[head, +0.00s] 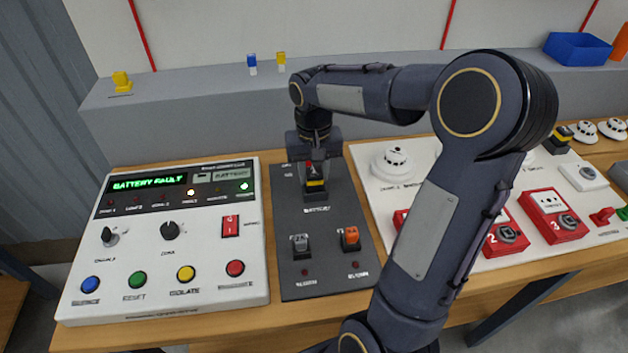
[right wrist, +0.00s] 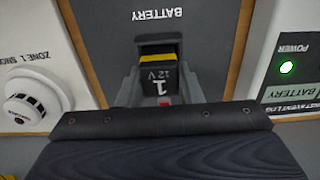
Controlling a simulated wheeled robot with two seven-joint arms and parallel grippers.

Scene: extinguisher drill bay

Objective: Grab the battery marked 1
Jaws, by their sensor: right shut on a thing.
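The battery marked 1 (right wrist: 157,86) is black with a yellow band and reads "12 V" in the right wrist view. It sits in its holder on the dark grey panel (head: 342,268), above the printed word "BATTERY". In the head view the battery (head: 315,184) shows between the fingers of my right gripper (head: 314,172). The right gripper is shut on it, one finger on each side. Whether the battery is seated or lifted slightly cannot be told. My left gripper is not in view.
A white control panel (head: 160,305) with a green "BATTERY FAULT" display stands to the left. Two switches sit low on the grey panel. A white board with detectors and red call points (head: 553,215) lies to the right. A grey ledge (head: 190,112) runs behind.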

